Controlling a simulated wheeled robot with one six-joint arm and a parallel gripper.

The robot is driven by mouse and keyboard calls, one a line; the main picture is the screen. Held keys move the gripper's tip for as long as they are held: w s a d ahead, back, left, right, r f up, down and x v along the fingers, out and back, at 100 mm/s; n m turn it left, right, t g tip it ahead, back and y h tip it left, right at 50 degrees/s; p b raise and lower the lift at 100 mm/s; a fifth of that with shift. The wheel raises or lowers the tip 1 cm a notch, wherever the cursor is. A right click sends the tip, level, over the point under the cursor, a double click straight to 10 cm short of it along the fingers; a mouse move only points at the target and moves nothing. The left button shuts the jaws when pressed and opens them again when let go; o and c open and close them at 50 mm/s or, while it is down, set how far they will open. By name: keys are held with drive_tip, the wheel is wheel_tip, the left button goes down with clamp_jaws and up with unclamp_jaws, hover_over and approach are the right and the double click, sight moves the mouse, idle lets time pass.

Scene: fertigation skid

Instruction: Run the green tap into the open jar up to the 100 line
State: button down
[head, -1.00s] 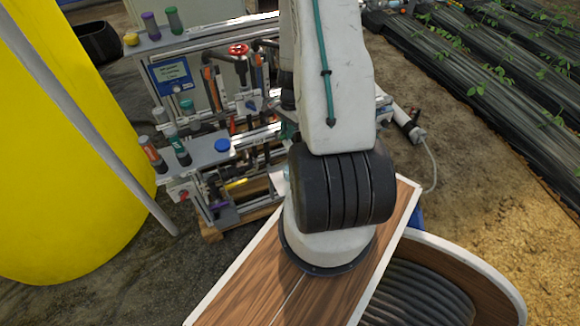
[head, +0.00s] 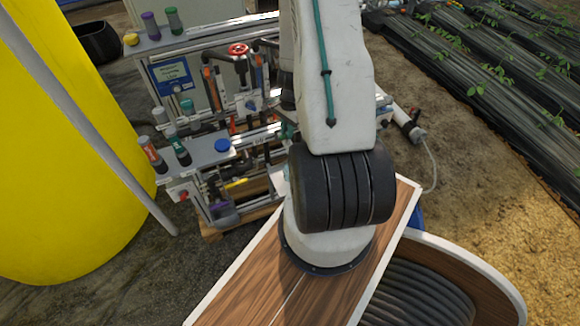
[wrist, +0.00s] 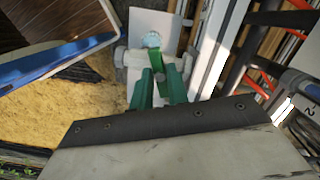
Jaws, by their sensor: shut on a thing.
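In the wrist view my gripper (wrist: 161,85) has two teal fingers close together. A brighter green piece (wrist: 161,60), which looks like the green tap's lever, lies at and just beyond the fingertips, and the jaws are shut on it. Just past it a pale blue round thing (wrist: 152,40) sits against a white plate (wrist: 150,21). I cannot tell whether this round thing is part of the tap or the jar. The open jar, its 100 line and any water cannot be made out. In the head view my arm hides the gripper and the tap.
A red handwheel (head: 238,49) and several pipes stand behind. A yellow tank (head: 60,170) is at left. Open soil is at right.

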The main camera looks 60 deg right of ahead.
drive_tip(key=m, duration=0.4)
drive_tip(key=shift+w+t, duration=0.15)
drive_tip(key=shift+t, duration=0.15)
drive_tip(key=c, duration=1.3)
unclamp_jaws()
drive_tip(key=shift+r, duration=0.1)
drive_tip(key=r, duration=0.7)
drive_tip(key=shift+s+d+r, duration=0.3)
drive_tip(key=shift+d, duration=0.1)
